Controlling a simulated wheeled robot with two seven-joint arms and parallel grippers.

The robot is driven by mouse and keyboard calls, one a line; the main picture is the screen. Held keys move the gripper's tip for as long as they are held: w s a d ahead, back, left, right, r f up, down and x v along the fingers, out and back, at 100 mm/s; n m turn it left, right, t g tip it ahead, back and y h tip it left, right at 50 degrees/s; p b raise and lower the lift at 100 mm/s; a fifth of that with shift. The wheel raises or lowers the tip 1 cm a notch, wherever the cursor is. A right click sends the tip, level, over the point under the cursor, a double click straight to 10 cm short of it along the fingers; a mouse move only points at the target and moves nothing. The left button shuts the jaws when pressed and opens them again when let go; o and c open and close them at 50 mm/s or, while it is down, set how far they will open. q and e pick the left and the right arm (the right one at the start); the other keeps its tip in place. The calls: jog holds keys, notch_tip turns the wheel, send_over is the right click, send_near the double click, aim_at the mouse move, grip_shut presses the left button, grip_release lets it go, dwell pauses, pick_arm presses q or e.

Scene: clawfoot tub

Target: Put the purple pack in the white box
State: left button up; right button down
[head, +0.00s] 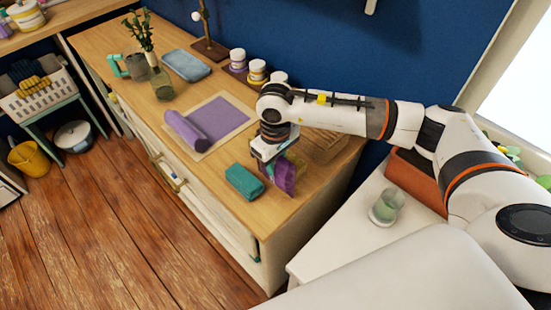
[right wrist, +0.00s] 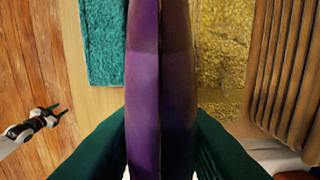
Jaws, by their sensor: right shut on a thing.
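The purple pack (head: 285,179) is held upright in my right gripper (head: 277,165), low over the right end of the wooden counter. In the right wrist view the purple pack (right wrist: 145,100) stands between the two dark green fingers, which close on it from both sides. I cannot tell whether its lower edge touches the counter. My left gripper (right wrist: 52,117) shows small at the left of the right wrist view, over the wooden floor, with its fingers apart and empty. A white basket (head: 40,100) stands on a green stand at far left; I see no other clear white box.
A purple roll (head: 185,131) lies on a mat. Jars (head: 257,72) stand at the back.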

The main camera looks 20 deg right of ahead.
jog(key=shift+f, duration=0.2)
jog(key=c, duration=1.4)
grip_release()
jog(key=shift+r, duration=0.1)
jog(key=shift+o, duration=1.4)
pick_arm(q)
jog(key=shift+s+a+f, duration=0.15)
jog(key=shift+s, duration=0.35)
jog(key=shift+s+a+f, duration=0.1)
jog(key=shift+s+f, duration=0.05)
jog(key=shift+s, duration=0.3)
